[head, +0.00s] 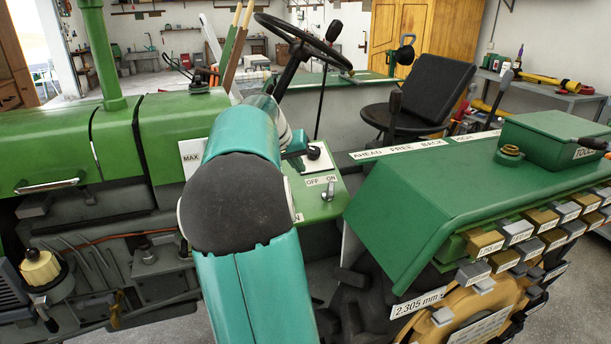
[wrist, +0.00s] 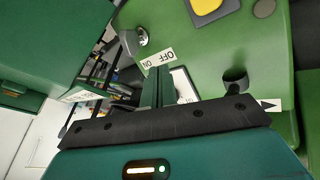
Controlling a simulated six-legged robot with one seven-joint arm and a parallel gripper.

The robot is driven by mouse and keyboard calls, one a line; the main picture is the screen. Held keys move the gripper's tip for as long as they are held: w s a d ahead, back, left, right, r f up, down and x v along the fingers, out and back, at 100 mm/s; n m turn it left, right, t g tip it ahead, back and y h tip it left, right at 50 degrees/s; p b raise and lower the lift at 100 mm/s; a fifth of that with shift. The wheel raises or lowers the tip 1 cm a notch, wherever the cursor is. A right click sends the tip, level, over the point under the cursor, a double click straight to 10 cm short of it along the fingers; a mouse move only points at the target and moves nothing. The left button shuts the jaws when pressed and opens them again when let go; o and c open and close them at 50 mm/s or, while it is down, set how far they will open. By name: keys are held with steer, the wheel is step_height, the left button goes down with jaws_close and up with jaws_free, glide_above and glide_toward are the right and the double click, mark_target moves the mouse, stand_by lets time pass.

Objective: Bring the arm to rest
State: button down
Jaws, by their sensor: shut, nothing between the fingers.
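My teal arm (head: 255,270) reaches up over the green tractor (head: 180,125) in the head view. Its far end is mostly hidden behind my own links. In the wrist view my gripper (wrist: 158,76) is shut and empty, its narrow fingers over the green control panel (wrist: 215,65). A metal toggle switch (wrist: 141,38) with an OFF/ON label (wrist: 157,58) lies just beyond the fingertips. The toggle also shows in the head view (head: 329,190), right of my arm. I cannot tell whether the fingers touch the panel.
A steering wheel (head: 300,40) and a black seat (head: 425,90) stand beyond my arm. The green fender (head: 420,205) with a toolbox (head: 553,137) lies to the right. In the wrist view a dark knob (wrist: 235,80) stands close to the gripper's right side.

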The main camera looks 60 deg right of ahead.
steer(key=shift+v, duration=1.85)
steer(key=shift+d, duration=0.1)
steer(key=w+a+f+n+t+y, duration=0.1)
steer(key=a+n+t+y, duration=0.2)
steer(key=a, duration=1.2)
steer(key=w+a+f+n+t+y, duration=0.15)
steer(key=a+n, duration=0.25)
steer(key=a, duration=1.2)
steer(key=s+a+f+n+t+y, duration=0.1)
steer(key=s+a+f+n, duration=0.2)
steer(key=a, duration=0.6)
steer(key=s+a+f+n+t+y, duration=0.1)
steer(key=s+a+f+n, duration=0.2)
steer(key=s+a, duration=0.5)
steer(key=shift+a, duration=1.05)
steer(key=shift+d+t, duration=0.15)
steer(key=shift+t, duration=0.1)
